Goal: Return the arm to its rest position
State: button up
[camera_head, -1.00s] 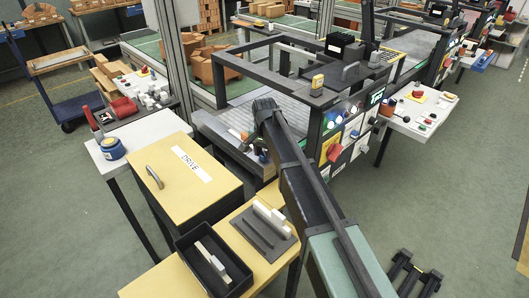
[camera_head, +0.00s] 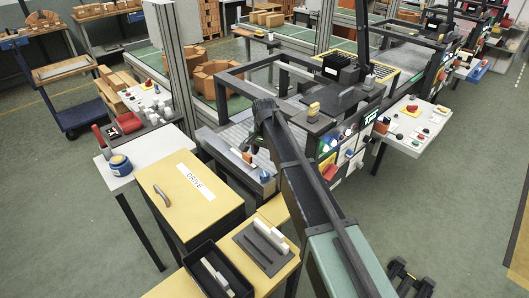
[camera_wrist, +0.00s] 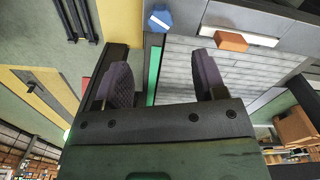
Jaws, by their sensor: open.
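My arm reaches from the bottom right up to a bend over the machine in the head view, then down. My gripper (camera_wrist: 162,82) shows in the wrist view with its two dark ribbed fingers apart and nothing between them. In the head view the arm's end is small and partly hidden near the machine's grey slatted bed (camera_head: 232,134).
A yellow cabinet (camera_head: 215,208) labelled DRIVE stands left of my arm. A black tray (camera_head: 207,285) with white bars lies in front. A blue piece (camera_wrist: 160,20) and orange block (camera_wrist: 231,41) lie beyond the fingers. A control panel table (camera_head: 405,135) stands right.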

jog(key=shift+r, duration=0.3)
jog(key=s+d+n, duration=0.2)
jog(key=s+d, duration=0.8)
jog(key=s, duration=0.3)
jog(key=s+d+n, duration=0.3)
jog(key=s+d, duration=0.8)
jog(key=s, duration=0.3)
jog(key=shift+s, duration=0.2)
